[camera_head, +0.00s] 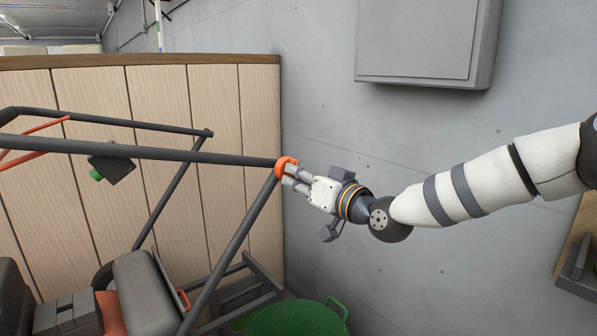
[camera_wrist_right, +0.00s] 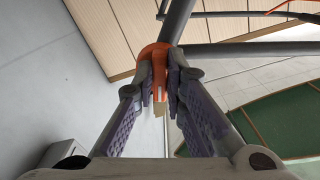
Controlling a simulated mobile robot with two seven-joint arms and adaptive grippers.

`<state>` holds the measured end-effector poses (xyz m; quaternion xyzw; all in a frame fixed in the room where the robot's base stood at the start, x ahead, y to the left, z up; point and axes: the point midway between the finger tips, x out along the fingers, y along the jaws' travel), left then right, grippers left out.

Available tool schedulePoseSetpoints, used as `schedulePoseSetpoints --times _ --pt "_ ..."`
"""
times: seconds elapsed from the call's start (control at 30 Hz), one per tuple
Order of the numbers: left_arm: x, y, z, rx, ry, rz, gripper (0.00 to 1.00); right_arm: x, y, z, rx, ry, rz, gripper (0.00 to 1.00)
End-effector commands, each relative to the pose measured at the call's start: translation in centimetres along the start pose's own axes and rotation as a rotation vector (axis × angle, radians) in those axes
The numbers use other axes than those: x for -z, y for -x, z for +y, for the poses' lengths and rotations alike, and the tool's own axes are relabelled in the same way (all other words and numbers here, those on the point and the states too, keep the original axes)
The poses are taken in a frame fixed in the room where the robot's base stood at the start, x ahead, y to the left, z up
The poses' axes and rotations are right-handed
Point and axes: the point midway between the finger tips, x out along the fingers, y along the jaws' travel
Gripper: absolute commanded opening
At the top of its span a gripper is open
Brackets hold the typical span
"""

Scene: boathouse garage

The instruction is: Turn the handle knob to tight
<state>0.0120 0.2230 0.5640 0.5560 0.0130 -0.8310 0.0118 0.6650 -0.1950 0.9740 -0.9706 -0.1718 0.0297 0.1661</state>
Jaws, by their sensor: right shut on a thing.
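The orange handle knob (camera_head: 286,166) sits at the corner joint of a dark tubular handle frame (camera_head: 150,152), in the middle of the head view. My right gripper (camera_head: 296,177) reaches it from the right and is shut on it. In the right wrist view the orange knob (camera_wrist_right: 157,58) shows between the two fingers (camera_wrist_right: 160,88), which press on it from both sides. The fingers hide part of the knob, and its turn position cannot be read. My left gripper is not in view.
A wood-panelled partition (camera_head: 160,85) stands behind the frame. A grey wall cabinet (camera_head: 425,40) hangs above right. A green tub (camera_head: 297,318) is on the floor below the gripper. A dark machine body (camera_head: 145,290) fills the lower left. Open space lies around my right forearm.

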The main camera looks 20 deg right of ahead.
Motion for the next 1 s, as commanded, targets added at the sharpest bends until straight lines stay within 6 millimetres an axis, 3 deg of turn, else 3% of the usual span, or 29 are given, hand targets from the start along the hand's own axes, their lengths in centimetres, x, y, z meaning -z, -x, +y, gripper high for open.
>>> schedulePoseSetpoints --times 0.5,1.0 --pt "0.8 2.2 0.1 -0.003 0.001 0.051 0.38 0.4 0.0 0.1 0.0 0.305 0.006 0.0" --pt "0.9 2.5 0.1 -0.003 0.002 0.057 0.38 0.3 0.0 0.2 -0.001 0.358 0.006 0.0"
